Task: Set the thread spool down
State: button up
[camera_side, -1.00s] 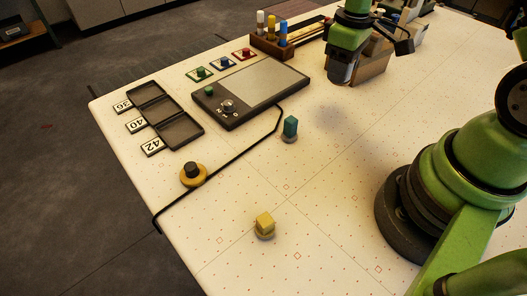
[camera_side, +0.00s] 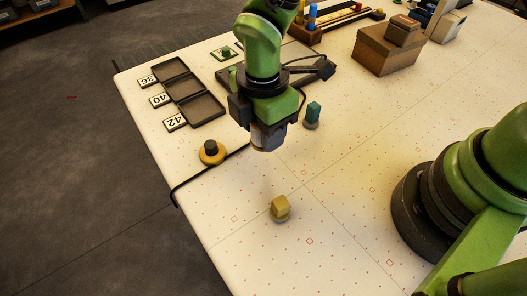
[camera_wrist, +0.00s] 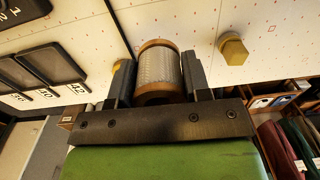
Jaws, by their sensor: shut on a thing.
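The thread spool (camera_wrist: 159,68), with pale grey thread and brown ends, sits between the two dark fingers of my gripper (camera_wrist: 155,75) in the wrist view. My gripper is shut on it. In the side view my gripper (camera_side: 265,128) points down over the white table (camera_side: 345,185), with the grey side of the spool showing below it. The spool appears to be above the table, but the exact gap is hard to tell. Below and around it are a teal piece (camera_side: 313,112), a yellow block (camera_side: 280,206) and a yellow round piece with a black knob (camera_side: 212,151).
Black trays (camera_side: 195,92) with number cards 36, 40 and 42 stand at the left. A dark panel (camera_side: 321,69) is partly hidden behind my arm. A black cable (camera_side: 190,186) crosses the table to its left edge. Brown boxes (camera_side: 386,52) stand at the back.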

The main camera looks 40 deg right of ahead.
aim_at(264, 163)
jog(key=shift+f, duration=3.1)
jog(key=shift+f, duration=0.1)
jog(key=o, duration=0.9)
notch_tip(264, 163, up, 12)
jog(key=shift+w+d+r, duration=0.1)
jog(key=shift+w+r, duration=0.05)
jog(key=shift+r, duration=0.1)
